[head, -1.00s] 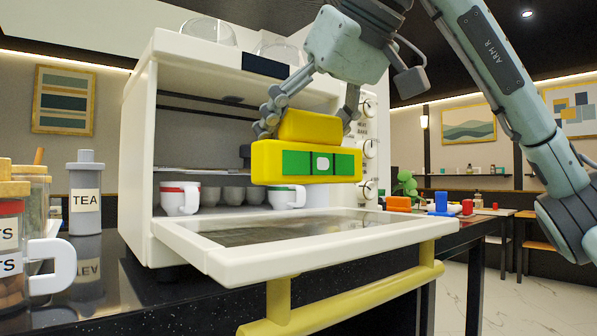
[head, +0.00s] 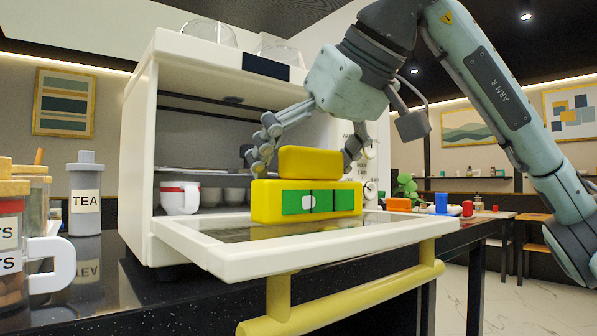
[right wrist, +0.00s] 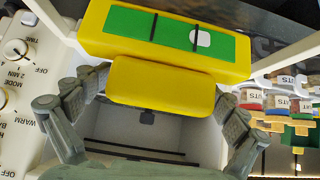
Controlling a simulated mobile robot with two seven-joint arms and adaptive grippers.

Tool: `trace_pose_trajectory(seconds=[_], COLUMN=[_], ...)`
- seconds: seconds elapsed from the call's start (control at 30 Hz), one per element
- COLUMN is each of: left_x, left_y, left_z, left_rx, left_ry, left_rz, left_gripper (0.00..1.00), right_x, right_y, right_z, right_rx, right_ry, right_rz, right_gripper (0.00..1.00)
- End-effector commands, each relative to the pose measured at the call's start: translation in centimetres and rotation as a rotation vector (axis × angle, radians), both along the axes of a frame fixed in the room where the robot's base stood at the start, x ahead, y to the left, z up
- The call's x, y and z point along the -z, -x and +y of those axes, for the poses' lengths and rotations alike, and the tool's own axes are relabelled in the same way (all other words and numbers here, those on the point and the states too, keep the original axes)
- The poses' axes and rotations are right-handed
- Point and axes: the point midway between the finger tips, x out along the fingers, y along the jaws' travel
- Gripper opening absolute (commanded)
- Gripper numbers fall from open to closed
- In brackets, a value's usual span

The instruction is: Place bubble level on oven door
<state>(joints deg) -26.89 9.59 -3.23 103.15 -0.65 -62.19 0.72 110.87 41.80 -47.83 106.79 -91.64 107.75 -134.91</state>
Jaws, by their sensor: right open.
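The yellow bubble level (head: 270,204), with a green window and a white bubble, sits on the open oven door (head: 220,262). Its bubble is left of the middle in the head view. My right gripper (head: 308,158) is open, with its fingers apart on either side of the level's raised yellow top block. My left gripper is not in view.
A tea canister (head: 85,195) and jars (head: 12,240) stand on the counter at left. The yellow door handle (head: 350,298) sticks out in front. Coloured items (head: 440,203) are on the table behind at right.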

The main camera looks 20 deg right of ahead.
Motion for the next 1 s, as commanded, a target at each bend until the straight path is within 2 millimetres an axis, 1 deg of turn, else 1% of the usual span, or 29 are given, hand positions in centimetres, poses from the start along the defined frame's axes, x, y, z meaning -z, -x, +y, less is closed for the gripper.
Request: trace_pose_trajectory(seconds=[0.2, 0.33, 0.47, 0.63, 0.67, 0.7, 0.8, 0.9, 1.0], left_x=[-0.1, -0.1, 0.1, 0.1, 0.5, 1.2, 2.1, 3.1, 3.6], left_y=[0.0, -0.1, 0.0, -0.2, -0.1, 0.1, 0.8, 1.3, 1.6], left_z=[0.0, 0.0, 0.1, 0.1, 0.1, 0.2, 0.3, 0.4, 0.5], left_rx=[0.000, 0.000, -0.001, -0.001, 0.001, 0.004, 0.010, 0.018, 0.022], left_ry=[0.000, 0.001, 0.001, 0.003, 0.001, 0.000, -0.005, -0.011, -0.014], left_rz=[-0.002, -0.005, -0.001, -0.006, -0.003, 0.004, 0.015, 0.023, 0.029], left_gripper=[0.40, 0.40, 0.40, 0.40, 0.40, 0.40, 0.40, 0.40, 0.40], right_x=[-0.1, -0.9, -2.5, -5.2, -5.7, -6.3, -7.5, -8.3, -8.7], right_y=[0.0, 0.4, 1.9, 4.4, 4.8, 5.4, 6.6, 7.3, 7.8], right_z=[0.0, -0.1, -0.7, -1.6, -1.8, -2.0, -2.4, -2.7, -2.9], right_rx=[0.000, 0.000, -0.001, -0.001, 0.001, 0.001, 0.001, 0.001, 0.001], right_ry=[0.000, -0.001, -0.001, -0.001, 0.000, -0.001, 0.001, 0.001, 0.001], right_rz=[0.000, -0.002, -0.005, -0.005, -0.004, -0.004, -0.004, -0.002, 0.000], right_gripper=[0.96, 0.96, 0.96, 0.96, 0.96, 0.96, 0.96, 0.96, 0.96])
